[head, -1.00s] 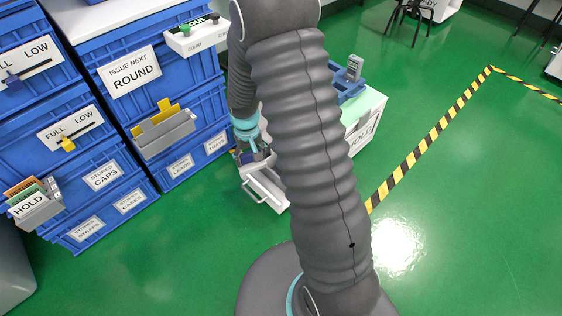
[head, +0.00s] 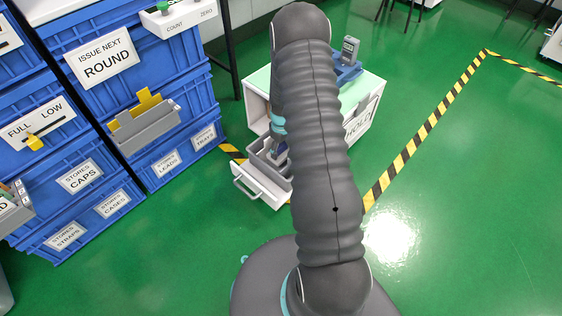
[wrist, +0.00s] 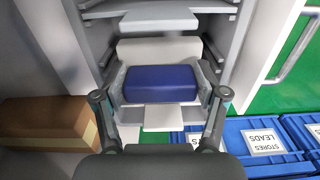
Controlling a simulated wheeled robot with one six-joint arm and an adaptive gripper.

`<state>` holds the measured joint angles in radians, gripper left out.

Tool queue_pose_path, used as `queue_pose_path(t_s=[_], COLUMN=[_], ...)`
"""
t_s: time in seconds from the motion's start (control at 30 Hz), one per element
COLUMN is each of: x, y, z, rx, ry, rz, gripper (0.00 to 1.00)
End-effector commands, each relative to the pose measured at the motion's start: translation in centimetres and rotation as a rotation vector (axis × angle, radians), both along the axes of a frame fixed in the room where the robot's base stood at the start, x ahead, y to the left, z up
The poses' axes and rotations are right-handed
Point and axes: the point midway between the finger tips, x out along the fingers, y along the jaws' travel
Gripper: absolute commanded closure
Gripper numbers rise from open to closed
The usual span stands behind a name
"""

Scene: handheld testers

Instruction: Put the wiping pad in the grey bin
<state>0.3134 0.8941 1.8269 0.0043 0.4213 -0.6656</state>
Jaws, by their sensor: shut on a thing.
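The wiping pad looks like a dark blue block (wrist: 160,84) in the wrist view. It lies between the two fingers of my gripper (wrist: 163,92), which is shut on its sides. Pale grey surfaces show behind and below the pad. I cannot tell how high the pad is above the bin's floor.
The open drawer (head: 263,190) juts from a white cabinet with a pale green top (head: 366,90). A blue stand with a grey device (head: 348,52) is on top. A brown box (wrist: 45,122) lies left of my gripper. Blue storage crates (head: 170,90) stand left. Green floor is clear to the right.

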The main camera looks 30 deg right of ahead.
Motion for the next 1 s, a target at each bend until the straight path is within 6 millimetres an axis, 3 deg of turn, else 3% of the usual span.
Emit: queue_pose_path(t_s=[0.53,0.93,0.97,1.0], x=[0.0,0.0,0.0,0.0], y=[0.2,0.2,0.2,0.2], z=[-5.8,-6.4,-6.3,-6.3], rx=[0.001,0.000,0.000,0.000], ry=[0.001,0.000,0.000,0.000], rz=[0.001,0.001,0.001,0.000], gripper=[0.70,0.70,0.23,0.17])
